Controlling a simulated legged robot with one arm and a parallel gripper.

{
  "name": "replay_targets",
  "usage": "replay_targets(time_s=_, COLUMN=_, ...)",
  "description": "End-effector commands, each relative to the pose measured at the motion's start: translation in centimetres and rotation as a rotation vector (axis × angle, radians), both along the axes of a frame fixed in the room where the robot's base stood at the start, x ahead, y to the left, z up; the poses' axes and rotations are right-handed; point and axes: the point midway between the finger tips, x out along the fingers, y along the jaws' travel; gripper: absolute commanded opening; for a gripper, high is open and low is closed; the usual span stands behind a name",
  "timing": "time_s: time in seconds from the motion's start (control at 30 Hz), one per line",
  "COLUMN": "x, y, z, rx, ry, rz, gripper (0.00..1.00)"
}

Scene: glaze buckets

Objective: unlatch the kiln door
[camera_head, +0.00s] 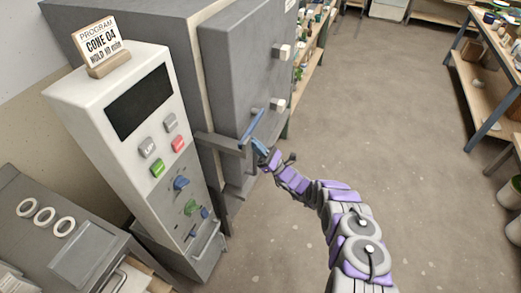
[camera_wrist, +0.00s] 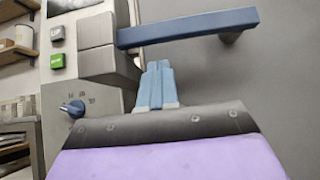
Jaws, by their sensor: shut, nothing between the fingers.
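The kiln door (camera_head: 240,62) is a large grey slab on the front of the kiln, and it looks closed against the kiln body (camera_head: 150,28). A blue latch handle (camera_head: 256,122) sits low on the door, next to a grey latch bar (camera_head: 220,143). In the wrist view the blue handle (camera_wrist: 190,28) runs across the top, its left end at the grey latch blocks (camera_wrist: 95,48). My gripper (camera_head: 258,146) is just below the handle, its blue fingers shut and empty. In the wrist view its fingertips (camera_wrist: 159,64) point up at the handle, apparently just short of it; contact is unclear.
The white control panel (camera_head: 128,120) with buttons and knobs stands left of the door. A grey cart (camera_head: 52,235) is at lower left. Shelving is behind the kiln, and a workbench (camera_head: 490,60) stands at right. The floor (camera_head: 400,130) between is clear.

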Motion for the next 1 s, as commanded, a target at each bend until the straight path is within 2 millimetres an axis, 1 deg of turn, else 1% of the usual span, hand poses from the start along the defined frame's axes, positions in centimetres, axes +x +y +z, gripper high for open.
replay_targets(time_s=0.03, x=0.0, y=0.0, z=0.6, rx=-0.001, ry=0.000, rz=0.002, gripper=0.00)
replay_targets(time_s=0.3, x=-0.1, y=0.1, z=1.9, rx=-0.001, ry=0.001, rz=0.004, gripper=0.00)
replay_targets(time_s=0.83, x=0.0, y=0.1, z=2.2, rx=0.000, ry=0.001, rz=0.003, gripper=0.00)
replay_targets(time_s=1.0, x=0.5, y=0.0, z=2.4, rx=0.000, ry=0.001, rz=0.002, gripper=0.00)
